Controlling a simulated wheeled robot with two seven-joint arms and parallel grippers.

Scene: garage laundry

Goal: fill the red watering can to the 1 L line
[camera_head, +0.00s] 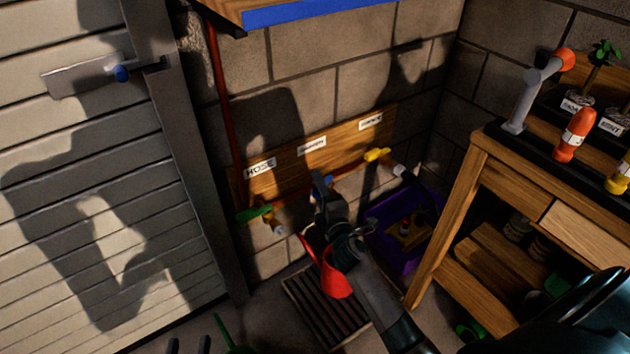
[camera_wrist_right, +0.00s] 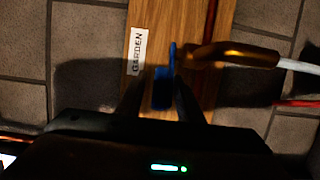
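The red watering can (camera_head: 337,281) is at the grate below the taps, partly hidden behind my right arm. Its fill line and water level cannot be seen. The tap with the blue lever (camera_head: 328,179) is on the wall pipe under the middle label. My right gripper (camera_head: 322,190) is at this tap. In the right wrist view, the blue lever (camera_wrist_right: 162,90) lies between its parted fingers, with a gap on the left side. My left gripper (camera_head: 188,346) shows only two parted fingertips at the bottom edge, with nothing visible between them.
A green-lever tap (camera_head: 254,213) sits under the HOSE label and a yellow-lever tap (camera_head: 377,154) to the right. The GARDEN label (camera_wrist_right: 137,51) shows in the wrist view. A purple crate (camera_head: 390,250) and wooden bench (camera_head: 455,215) stand right of the floor grate (camera_head: 300,297).

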